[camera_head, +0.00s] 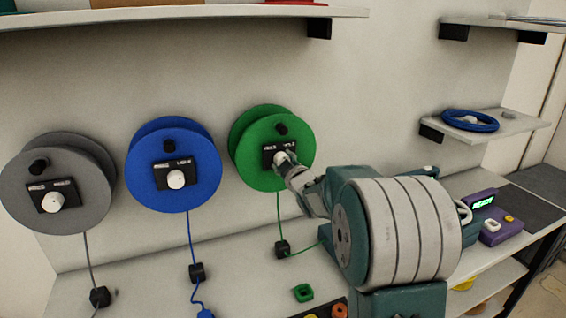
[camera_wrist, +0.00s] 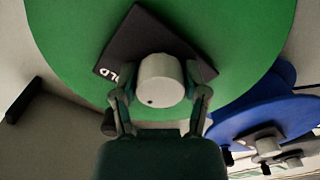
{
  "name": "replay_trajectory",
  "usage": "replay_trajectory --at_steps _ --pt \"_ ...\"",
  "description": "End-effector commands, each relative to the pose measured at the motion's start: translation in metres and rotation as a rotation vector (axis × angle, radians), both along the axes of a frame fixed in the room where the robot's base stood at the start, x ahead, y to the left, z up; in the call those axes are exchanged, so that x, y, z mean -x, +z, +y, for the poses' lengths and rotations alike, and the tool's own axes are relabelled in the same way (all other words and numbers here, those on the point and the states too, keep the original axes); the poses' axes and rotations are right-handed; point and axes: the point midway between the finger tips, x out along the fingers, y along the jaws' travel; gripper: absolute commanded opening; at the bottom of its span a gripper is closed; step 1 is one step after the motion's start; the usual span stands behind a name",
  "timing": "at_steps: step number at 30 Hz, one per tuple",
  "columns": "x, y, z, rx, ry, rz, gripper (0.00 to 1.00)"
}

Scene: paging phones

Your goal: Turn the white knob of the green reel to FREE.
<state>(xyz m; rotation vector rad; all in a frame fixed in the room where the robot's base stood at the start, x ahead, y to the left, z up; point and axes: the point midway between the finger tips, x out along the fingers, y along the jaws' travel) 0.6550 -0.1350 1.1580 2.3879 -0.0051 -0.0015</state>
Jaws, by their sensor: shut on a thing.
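The green reel (camera_head: 272,170) is on the wall, right of the blue and grey reels. It also fills much of the wrist view (camera_wrist: 75,45). A black label plate lies on its face, and it also shows in the wrist view (camera_wrist: 140,40), tilted, with part of a white word legible. The white knob (camera_wrist: 160,80) stands on the plate, with a small dark dot near its lower edge. My gripper (camera_wrist: 160,105) has one finger on each side of the knob and is shut on it. In the head view my gripper (camera_head: 286,165) hides most of the knob.
A blue reel (camera_head: 150,185) and a grey reel (camera_head: 88,190) hang to the left, each with a white knob. Cords run down to black blocks on the bench. A purple device (camera_head: 497,230) with a green display stands at the right. A small shelf (camera_head: 510,127) holds a blue ring.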

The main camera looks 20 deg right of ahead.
Motion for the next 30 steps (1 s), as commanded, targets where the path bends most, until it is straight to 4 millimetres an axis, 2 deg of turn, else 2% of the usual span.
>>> replay_trajectory --at_steps 18,30 --pt "-0.0003 -0.0012 0.001 0.566 0.004 0.005 0.1" --pt "-0.0002 -0.0019 0.0011 0.785 0.006 0.009 0.1"
